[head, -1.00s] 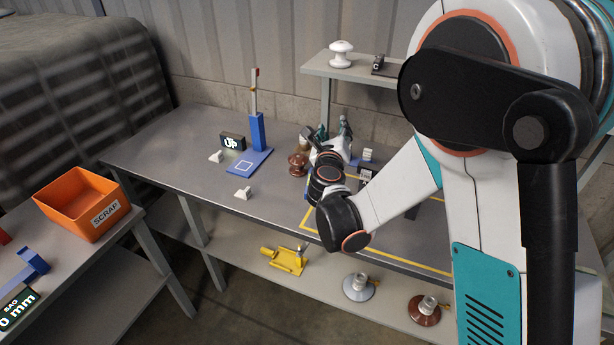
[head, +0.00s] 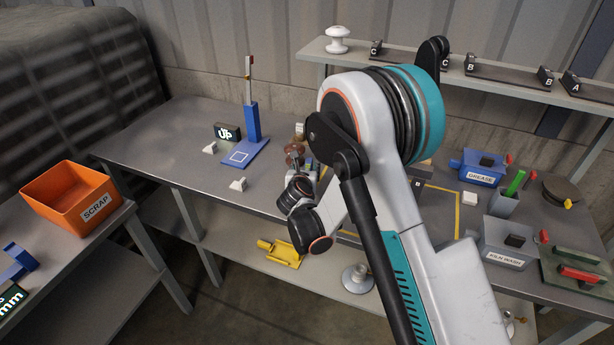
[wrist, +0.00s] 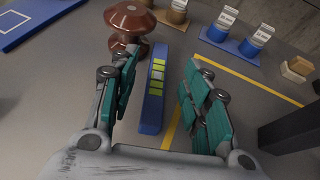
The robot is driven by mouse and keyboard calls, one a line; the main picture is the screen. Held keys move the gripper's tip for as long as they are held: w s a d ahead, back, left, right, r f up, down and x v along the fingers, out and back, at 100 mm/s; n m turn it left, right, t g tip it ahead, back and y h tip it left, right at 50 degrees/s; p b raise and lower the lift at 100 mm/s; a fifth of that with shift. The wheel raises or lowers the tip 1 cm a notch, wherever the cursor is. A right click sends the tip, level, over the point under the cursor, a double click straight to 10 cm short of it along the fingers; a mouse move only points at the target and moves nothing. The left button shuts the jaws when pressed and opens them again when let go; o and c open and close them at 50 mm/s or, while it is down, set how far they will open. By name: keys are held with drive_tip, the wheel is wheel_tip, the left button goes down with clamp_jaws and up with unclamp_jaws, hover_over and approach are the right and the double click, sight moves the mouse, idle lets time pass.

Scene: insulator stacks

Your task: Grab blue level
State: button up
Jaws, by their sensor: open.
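The blue level (wrist: 153,97) is a slim blue bar with yellow-green windows. In the wrist view it lies on the grey table between the two teal-padded fingers of my gripper (wrist: 160,95). The fingers are open, one on each side of the level, with a gap on both sides. I cannot tell how high the fingers are above the table. In the head view my arm hides the level, and my gripper (head: 307,168) shows only partly.
A brown insulator (wrist: 129,22) stands close to the level's far end. Blue stands with white labelled pieces (wrist: 230,40) are at the back right. A yellow line (wrist: 181,100) runs just right of the level. A blue upright gauge (head: 252,125) stands on the table to the left.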

sight(308, 167)
drive_tip(key=b+x, duration=0.1)
drive_tip(key=x, duration=0.1)
drive_tip(key=f+b+x, duration=0.1)
drive_tip(key=x, duration=0.2)
drive_tip(key=shift+f, duration=0.2)
drive_tip(key=shift+r, duration=0.1)
clamp_jaws()
